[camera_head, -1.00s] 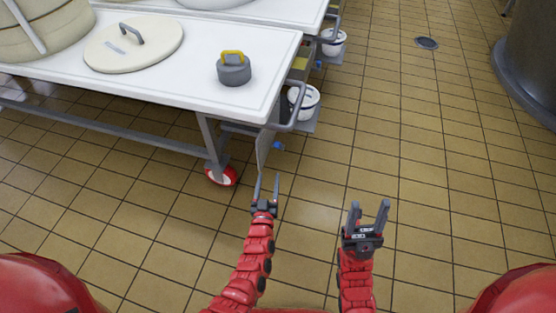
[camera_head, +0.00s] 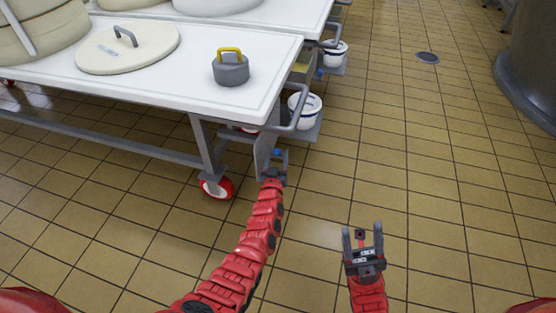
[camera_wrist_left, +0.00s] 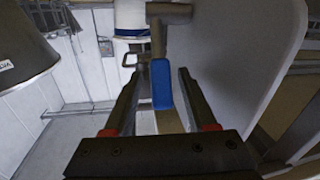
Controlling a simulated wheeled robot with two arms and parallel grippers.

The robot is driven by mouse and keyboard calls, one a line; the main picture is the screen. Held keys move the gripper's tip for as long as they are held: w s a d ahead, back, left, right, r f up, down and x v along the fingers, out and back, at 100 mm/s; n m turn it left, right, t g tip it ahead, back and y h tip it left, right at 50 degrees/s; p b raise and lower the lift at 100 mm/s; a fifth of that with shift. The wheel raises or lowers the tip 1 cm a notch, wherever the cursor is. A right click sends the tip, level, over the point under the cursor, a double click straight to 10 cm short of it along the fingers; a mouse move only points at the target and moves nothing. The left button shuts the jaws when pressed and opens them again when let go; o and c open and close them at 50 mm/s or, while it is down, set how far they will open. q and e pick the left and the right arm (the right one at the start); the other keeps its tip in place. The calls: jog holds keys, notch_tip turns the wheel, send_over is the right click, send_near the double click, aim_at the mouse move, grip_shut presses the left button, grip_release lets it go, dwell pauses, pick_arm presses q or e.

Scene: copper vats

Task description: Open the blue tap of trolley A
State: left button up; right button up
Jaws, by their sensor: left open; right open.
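I cannot tell whether a finger touches the handle. My right gripper (camera_head: 362,242) is open and empty above the floor. No trolley letter is legible.
A white bucket (camera_head: 304,110) sits on a bracket by the trolley's end, near my left gripper. A second trolley with another bucket (camera_head: 333,52) stands behind. A red caster (camera_head: 216,188) is left of my arm.

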pick_arm(q)
jog(key=shift+w, duration=0.6)
grip_shut()
dwell(1.1)
